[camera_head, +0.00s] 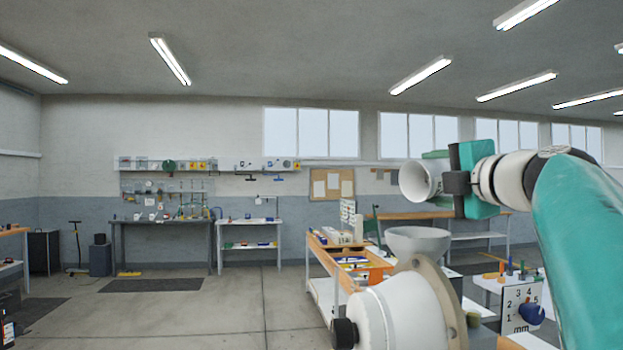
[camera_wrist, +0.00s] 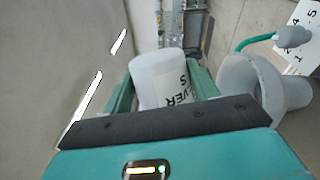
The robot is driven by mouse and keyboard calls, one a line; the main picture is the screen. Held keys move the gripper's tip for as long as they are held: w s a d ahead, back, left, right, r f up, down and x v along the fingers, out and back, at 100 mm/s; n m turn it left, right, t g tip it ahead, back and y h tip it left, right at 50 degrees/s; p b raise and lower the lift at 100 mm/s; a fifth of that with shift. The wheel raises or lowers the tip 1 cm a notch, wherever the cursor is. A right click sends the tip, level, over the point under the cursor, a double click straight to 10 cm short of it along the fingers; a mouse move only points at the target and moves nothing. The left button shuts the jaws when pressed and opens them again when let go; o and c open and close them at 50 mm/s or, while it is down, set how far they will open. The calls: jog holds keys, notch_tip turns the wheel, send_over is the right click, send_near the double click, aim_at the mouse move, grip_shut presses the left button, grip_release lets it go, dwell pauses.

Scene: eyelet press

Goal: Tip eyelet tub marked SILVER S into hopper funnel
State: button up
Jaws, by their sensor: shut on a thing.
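My gripper (camera_head: 455,181) is shut on a white tub (camera_head: 418,182) in the head view. The tub lies tilted on its side, its round mouth facing left and towards the camera. In the wrist view the tub (camera_wrist: 158,78) sits between the two green fingers of my gripper (camera_wrist: 166,82), and part of the label, "VER" and "S", shows. The pale hopper funnel (camera_head: 418,238) stands on the white press, below the tub and apart from it in the head view. The funnel (camera_wrist: 240,85) is right of the tub in the wrist view. The tub's contents are not visible.
The white rounded press body (camera_head: 405,315) with a black knob (camera_head: 344,333) is in front. A panel with numbers and "mm" (camera_head: 522,308) and a blue knob (camera_head: 532,313) stand at right. An orange-edged bench (camera_head: 328,262) stands behind. The floor at left is open.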

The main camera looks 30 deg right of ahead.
jog(key=m, duration=0.1)
jog(key=d+m, duration=0.1)
jog(key=m, duration=0.1)
jog(key=f+m+g, duration=0.1)
jog(key=shift+s+d+f+m, duration=0.1)
jog(key=shift+d+m, duration=0.2)
jog(key=shift+d, duration=0.05)
notch_tip(320, 180, down, 3)
jog(key=m+y, duration=0.1)
jog(key=m, duration=0.3)
jog(key=m+y, duration=0.1)
jog(key=m, duration=0.3)
jog(key=shift+f+m+g, duration=0.2)
jog(key=shift+m+g, duration=0.2)
jog(key=m, duration=0.2)
jog(key=f+m+y, duration=0.1)
jog(key=m, duration=0.1)
jog(key=shift+a+f, duration=0.15)
jog(key=shift+a, duration=0.25)
jog(key=shift+a, duration=0.1)
